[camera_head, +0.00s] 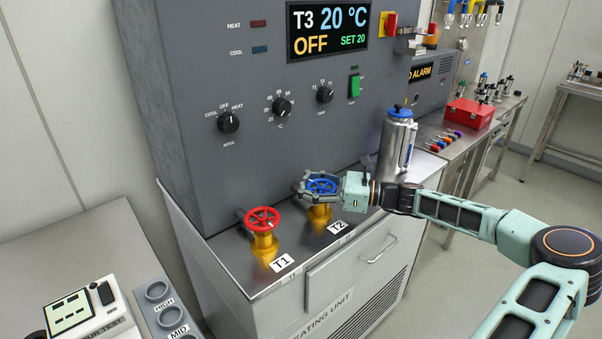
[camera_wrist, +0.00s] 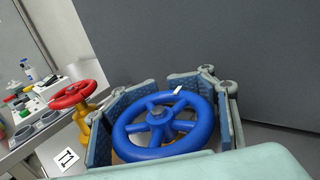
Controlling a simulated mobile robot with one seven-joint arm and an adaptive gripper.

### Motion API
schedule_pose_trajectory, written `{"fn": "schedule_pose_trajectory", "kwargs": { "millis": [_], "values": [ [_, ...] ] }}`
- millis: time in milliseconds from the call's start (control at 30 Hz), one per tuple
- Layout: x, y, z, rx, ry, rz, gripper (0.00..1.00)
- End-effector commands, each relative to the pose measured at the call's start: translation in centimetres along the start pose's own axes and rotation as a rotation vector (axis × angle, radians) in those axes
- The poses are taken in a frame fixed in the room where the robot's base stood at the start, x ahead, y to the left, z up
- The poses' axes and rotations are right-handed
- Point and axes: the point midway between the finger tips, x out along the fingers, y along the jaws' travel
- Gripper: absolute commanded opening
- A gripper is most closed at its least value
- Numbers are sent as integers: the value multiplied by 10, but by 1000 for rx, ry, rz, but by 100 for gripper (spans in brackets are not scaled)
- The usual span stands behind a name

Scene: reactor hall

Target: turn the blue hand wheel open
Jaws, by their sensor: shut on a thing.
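The blue hand wheel (camera_head: 321,187) sits on a brass valve labelled T2, on the ledge of the grey heating unit. My gripper (camera_head: 320,184) reaches in from the right with its fingers around the wheel's rim. In the wrist view the blue wheel (camera_wrist: 163,126) fills the lower middle, with a small white mark on its rim at the upper right. The finger pads of my gripper (camera_wrist: 160,112) stand on both sides of the wheel, shut on it. The valve body under the wheel is mostly hidden in the wrist view.
A red hand wheel (camera_head: 262,219) on valve T1 stands close on the left. The grey panel (camera_head: 215,75) with knobs rises behind. A silver canister (camera_head: 397,140) stands to the right of the wheel. The display (camera_head: 328,30) reads T3 20 °C, OFF, SET 20.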

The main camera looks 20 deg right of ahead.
Motion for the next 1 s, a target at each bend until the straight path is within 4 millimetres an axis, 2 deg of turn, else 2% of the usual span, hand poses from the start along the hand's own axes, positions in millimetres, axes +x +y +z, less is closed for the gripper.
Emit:
{"fn": "schedule_pose_trajectory", "kwargs": {
  "millis": [500,1000],
  "values": [
    [-6,21,-3,-4,7,435,15],
    [-13,31,-2,-2,3,652,15]
  ]
}}
